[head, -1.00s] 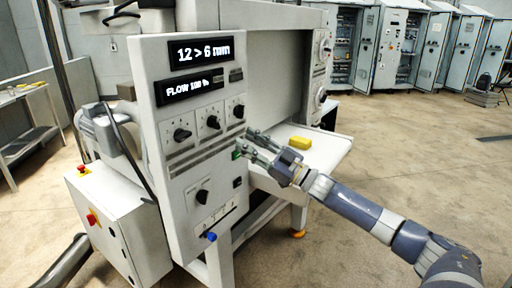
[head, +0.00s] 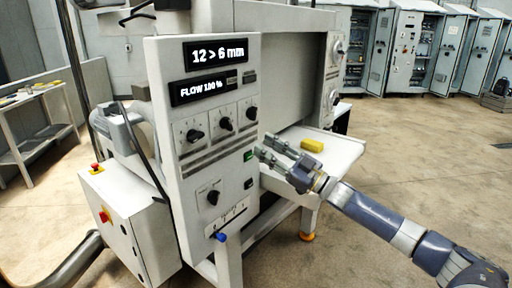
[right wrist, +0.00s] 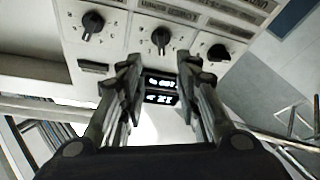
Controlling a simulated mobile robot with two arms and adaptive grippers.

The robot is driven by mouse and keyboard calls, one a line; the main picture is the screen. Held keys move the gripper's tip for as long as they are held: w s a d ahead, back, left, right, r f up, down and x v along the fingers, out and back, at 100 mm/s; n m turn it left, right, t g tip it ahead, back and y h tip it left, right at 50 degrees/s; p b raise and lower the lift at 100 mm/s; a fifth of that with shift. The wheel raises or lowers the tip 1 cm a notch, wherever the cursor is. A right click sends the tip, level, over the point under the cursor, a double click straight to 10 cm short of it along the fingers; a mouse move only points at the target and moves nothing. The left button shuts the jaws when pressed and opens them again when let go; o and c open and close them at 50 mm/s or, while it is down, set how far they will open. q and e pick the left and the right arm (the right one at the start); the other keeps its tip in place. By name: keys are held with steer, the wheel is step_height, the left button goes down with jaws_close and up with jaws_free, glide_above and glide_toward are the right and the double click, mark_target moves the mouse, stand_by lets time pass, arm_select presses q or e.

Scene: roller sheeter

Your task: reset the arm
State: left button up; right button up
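My right gripper (head: 264,147) is open and empty in the head view, just right of the front panel (head: 170,140) of the roller sheeter. Its fingertips are close to the green button (head: 249,155) on the panel's right edge, with a small gap showing. In the right wrist view both fingers of this gripper (right wrist: 156,72) stand apart with nothing held. The panel knobs (right wrist: 161,39) show beyond the fingertips. My left gripper is not in view.
The panel displays read 12 > 6 mm (head: 217,52) and FLOW 100 % (head: 199,91). A yellow block (head: 312,146) lies on the machine's white table (head: 338,150) behind the gripper. A white box (head: 125,225) with a red knob stands at left. Open floor lies at right.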

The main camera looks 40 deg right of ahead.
steer(key=shift+f, duration=0.1)
steer(key=s+d+f+m+g+h, duration=0.2)
steer(key=f+h, duration=0.1)
steer(key=f, duration=1)
steer(key=s+d+f+m+g+h, duration=0.2)
steer(key=f+m+h, duration=0.1)
steer(key=f, duration=1.1)
steer(key=s+d+f+m+g+h, duration=0.2)
steer(key=f+h, duration=0.2)
steer(key=f, duration=0.9)
steer(key=s+a+f+g, duration=0.35)
steer(key=s+f, duration=0.35)
steer(key=f, duration=0.3)
steer(key=s+a+f+g, duration=0.2)
steer(key=s+a+f, duration=0.2)
steer(key=s+f, duration=0.5)
steer(key=s+a+f+g, duration=0.2)
steer(key=s+a+f, duration=0.4)
steer(key=s, duration=0.3)
steer(key=s+a+f+g+y, duration=0.1)
steer(key=s+a+f+g, duration=0.2)
steer(key=s+a+f, duration=0.3)
steer(key=s+a+f+n+g+y, duration=0.1)
steer(key=s+a+f+g, duration=0.2)
steer(key=s+a+f, duration=0.3)
steer(key=s+a, duration=0.4)
steer(key=s, duration=0.3)
steer(key=shift+s+a+f, duration=0.25)
steer(key=shift+s+f, duration=0.15)
